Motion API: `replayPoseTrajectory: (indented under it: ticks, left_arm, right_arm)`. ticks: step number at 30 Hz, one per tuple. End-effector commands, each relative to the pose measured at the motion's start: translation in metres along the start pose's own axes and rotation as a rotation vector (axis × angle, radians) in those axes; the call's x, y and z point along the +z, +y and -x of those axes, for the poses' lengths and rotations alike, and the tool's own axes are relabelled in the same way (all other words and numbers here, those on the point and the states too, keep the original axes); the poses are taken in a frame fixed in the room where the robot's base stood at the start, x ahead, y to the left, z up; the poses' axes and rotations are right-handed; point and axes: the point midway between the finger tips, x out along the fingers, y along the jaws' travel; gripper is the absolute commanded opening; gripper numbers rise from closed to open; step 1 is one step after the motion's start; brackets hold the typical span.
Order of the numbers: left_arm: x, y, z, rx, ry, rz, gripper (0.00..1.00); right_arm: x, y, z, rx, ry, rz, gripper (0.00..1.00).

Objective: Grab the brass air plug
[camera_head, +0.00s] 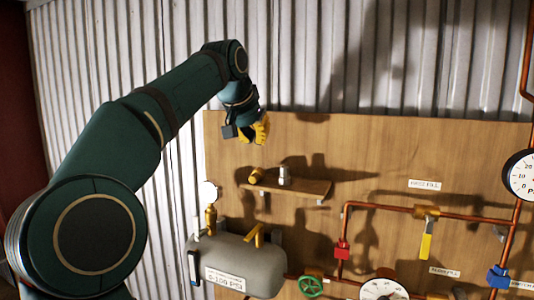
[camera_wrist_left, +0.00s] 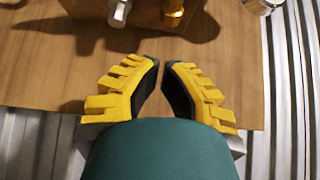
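The brass plug (camera_head: 256,175) sits at the left end of a small wooden shelf (camera_head: 305,187) on the wooden board. It also shows at the top edge of the left wrist view (camera_wrist_left: 174,10), partly cut off. A silver fitting (camera_head: 284,174) stands beside it on the shelf, and it shows in the left wrist view (camera_wrist_left: 120,12). My left gripper (camera_head: 256,133) has yellow fingers and is above the shelf, apart from the plug. In the left wrist view its fingertips (camera_wrist_left: 161,64) are apart with nothing between them. My right gripper is out of view.
A grey tank (camera_head: 240,262) with brass fittings is below the shelf. Copper pipes with a yellow-handled valve (camera_head: 426,240), a red valve (camera_head: 342,249), a blue valve (camera_head: 499,276) and gauges fill the right. A green handwheel (camera_head: 311,286) is low. The upper board is bare.

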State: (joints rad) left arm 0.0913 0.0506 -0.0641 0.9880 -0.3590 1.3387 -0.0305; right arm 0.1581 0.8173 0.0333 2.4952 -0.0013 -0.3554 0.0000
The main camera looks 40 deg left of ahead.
Motion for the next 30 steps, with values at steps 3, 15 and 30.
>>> replayPoseTrajectory:
  ticks: [3, 15, 30]
  left_arm:
    - [-0.001, 0.0, -0.009, -0.001, -0.008, -0.001, 0.0]
    - [0.0, -0.001, -0.073, -0.002, -0.008, 0.0, 0.0]
    - [0.0, 0.0, -0.101, -0.001, -0.005, 0.0, 0.0]
  right_arm:
    - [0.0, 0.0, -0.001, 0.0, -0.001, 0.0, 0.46]
    - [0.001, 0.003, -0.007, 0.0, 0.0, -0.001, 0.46]
    - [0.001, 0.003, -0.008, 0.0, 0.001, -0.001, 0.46]
